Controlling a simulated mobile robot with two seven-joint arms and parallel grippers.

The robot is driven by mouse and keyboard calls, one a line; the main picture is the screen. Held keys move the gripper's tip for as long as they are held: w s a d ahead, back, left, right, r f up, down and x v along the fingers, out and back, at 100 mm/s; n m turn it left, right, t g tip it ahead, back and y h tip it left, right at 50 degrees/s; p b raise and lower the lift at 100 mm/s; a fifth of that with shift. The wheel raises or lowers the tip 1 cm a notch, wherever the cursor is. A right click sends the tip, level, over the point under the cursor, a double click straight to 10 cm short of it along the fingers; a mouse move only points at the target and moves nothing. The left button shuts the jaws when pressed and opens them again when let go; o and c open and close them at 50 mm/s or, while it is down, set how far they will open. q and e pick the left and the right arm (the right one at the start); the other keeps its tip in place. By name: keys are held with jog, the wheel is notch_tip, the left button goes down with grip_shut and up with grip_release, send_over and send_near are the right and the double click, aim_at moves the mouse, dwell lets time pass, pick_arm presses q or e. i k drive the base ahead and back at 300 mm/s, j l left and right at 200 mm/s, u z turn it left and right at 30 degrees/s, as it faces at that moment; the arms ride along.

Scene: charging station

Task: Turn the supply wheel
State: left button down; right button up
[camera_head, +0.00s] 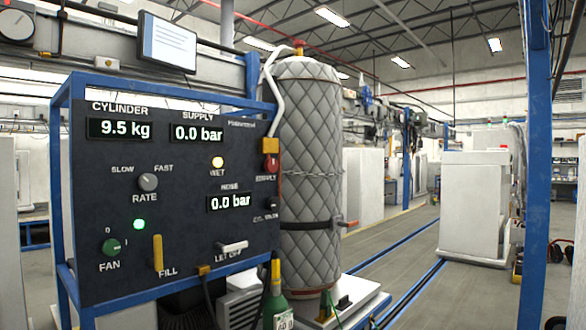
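The control panel (185,265) is dark with a blue frame and stands at the left. A small red wheel (271,164) sits at its right edge, seen nearly edge-on, above a partly readable label that seems to say supply. A yellow block (269,146) is just above it. The supply display (198,133) reads 0.0 bar, the hose display (229,202) 0.0 bar and the cylinder display (119,128) 9.5 kg. Neither of my grippers is in view.
A tall cylinder (308,150) in a grey quilted jacket stands right behind the panel, with a chain around it. A green bottle (277,308) stands below the panel. A blue post (535,170) rises at the right. Open floor (400,235) lies between cylinder and post.

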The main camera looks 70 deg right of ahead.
aim_at(270, 165)
jog(key=z, duration=2.25)
